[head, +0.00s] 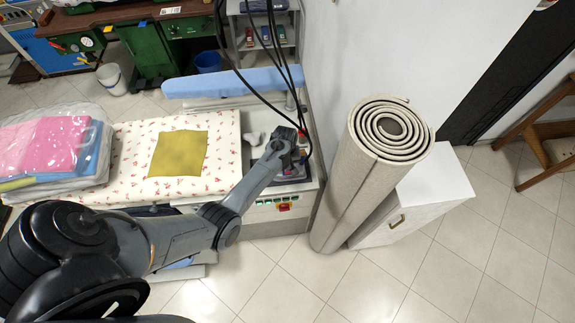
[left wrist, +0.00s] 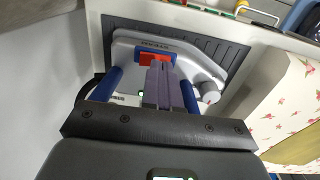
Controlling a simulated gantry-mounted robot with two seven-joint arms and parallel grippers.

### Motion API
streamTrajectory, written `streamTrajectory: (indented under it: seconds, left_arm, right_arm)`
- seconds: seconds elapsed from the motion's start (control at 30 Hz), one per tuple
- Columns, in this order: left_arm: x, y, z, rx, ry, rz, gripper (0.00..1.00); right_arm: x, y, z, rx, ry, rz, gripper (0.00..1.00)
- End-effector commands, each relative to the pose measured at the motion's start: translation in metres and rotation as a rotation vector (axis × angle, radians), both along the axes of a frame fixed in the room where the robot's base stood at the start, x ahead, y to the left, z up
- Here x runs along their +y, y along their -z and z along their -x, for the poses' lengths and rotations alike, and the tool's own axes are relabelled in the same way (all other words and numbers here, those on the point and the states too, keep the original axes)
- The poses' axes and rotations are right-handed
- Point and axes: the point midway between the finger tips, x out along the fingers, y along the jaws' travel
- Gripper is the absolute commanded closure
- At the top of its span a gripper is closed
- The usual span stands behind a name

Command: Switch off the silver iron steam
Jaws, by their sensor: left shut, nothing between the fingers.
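In the left wrist view, the silver steam iron unit (left wrist: 196,73) sits on a dark ribbed mat (left wrist: 225,57). It has dark lettering on its far edge and a red switch (left wrist: 147,58) in a blue surround. A pale round knob (left wrist: 210,97) is at its right. My left gripper (left wrist: 158,68) is shut and empty, its fingertips over the near edge of the red switch. I cannot tell whether they touch it. The fingers hide part of the unit. In the head view, my left wrist hides most of the unit at the ironing table's right end. My right gripper is not in view.
A floral ironing table (head: 130,150) holds a yellow cloth (head: 178,154) and bagged folded clothes (head: 50,150). A rolled carpet (head: 360,180) stands close on the right, beside a white cabinet (head: 425,195). Black cables hang above my wrist.

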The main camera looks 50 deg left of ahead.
Motion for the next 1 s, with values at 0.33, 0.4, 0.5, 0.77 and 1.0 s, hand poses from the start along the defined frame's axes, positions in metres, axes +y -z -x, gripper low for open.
streamTrajectory:
  seconds: [0.33, 0.4, 0.5, 0.77, 1.0]
  left_arm:
    - [0.001, -0.067, -0.002, -0.010, 0.003, -0.002, 1.00]
    - [0.001, -0.080, -0.002, -0.009, 0.002, -0.002, 1.00]
    - [0.001, -0.095, -0.002, -0.010, 0.003, -0.002, 1.00]
    - [0.001, -0.117, -0.001, -0.007, 0.003, 0.000, 1.00]
    - [0.001, -0.120, 0.000, -0.007, 0.003, 0.000, 1.00]
  right_arm:
    - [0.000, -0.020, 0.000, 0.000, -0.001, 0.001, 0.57]
    - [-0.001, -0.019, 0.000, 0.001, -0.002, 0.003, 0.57]
    - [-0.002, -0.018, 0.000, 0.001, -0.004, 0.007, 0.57]
    - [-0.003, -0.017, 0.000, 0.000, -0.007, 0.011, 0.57]
    - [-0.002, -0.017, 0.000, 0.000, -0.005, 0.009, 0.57]
